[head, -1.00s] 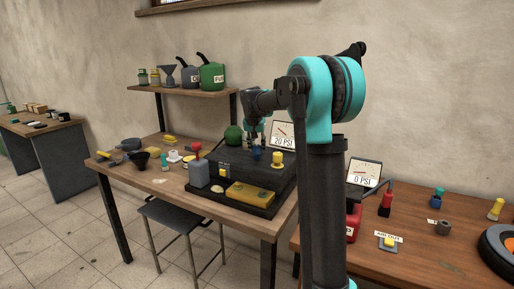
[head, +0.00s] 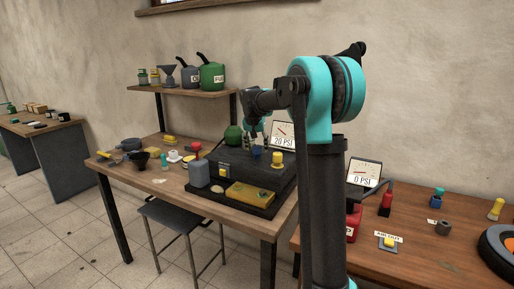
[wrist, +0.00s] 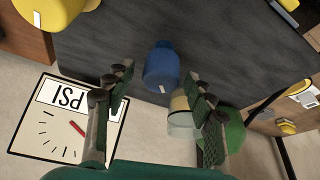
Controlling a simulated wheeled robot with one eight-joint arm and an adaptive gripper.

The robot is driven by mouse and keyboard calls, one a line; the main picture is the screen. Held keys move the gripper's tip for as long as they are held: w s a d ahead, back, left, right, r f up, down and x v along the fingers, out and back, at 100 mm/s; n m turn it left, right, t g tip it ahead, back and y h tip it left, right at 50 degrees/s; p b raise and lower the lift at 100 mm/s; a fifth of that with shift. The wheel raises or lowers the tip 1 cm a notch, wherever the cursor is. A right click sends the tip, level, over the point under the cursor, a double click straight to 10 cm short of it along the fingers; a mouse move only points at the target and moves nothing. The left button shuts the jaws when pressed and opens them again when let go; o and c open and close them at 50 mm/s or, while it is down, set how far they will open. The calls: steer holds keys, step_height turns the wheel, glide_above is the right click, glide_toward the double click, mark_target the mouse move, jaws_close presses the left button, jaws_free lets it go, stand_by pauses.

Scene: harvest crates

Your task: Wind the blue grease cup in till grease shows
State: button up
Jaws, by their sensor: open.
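The blue grease cup (head: 256,152) stands on top of the dark block (head: 225,165) on the middle bench. In the wrist view the blue cup (wrist: 161,66) lies ahead between my fingertips, with a small pale mark on its lower edge. My gripper (head: 255,142) is just above the cup in the head view. In the wrist view my gripper (wrist: 160,82) is open, one finger on each side, and does not appear to touch the cup. No grease can be made out at the cup.
A yellow cup (head: 277,159) stands close to the right of the blue one. A gauge reading 20 PSI (head: 284,134) is behind the block. A green rounded vessel (head: 233,134) is behind.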

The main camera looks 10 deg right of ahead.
steer(key=v, duration=1.1)
steer(key=shift+s+r, duration=0.25)
steer(key=shift+r, duration=0.1)
steer(key=shift+a, duration=0.1)
